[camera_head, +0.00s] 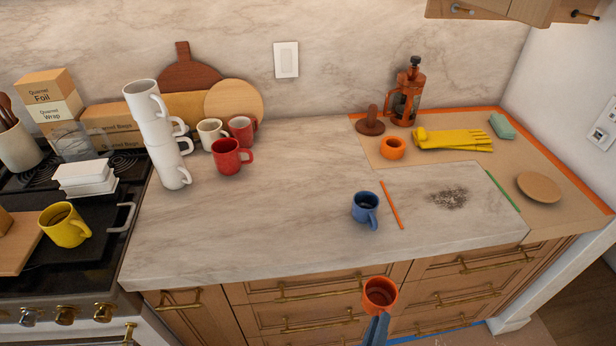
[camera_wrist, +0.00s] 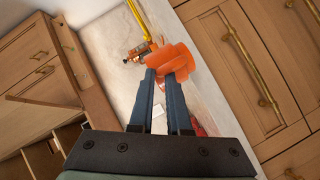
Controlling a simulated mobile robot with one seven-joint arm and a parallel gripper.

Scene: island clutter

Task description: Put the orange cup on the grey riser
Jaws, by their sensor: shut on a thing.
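The orange cup (camera_head: 380,291) is in front of the island's drawers, below the countertop's front edge in the head view. My gripper (camera_head: 377,318) is shut on it from the near side. The cup looks roughly upright, with its open mouth showing. I cannot pick out a grey riser in either view.
A blue mug (camera_head: 366,208) and an orange stick (camera_head: 391,205) are on the marble counter (camera_head: 270,225), near dark crumbs (camera_head: 449,197). Stacked white mugs (camera_head: 160,135) and a red mug (camera_head: 231,156) stand left. A small orange pot (camera_head: 393,148) and yellow gloves (camera_head: 452,140) lie back right. The counter's middle is clear.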

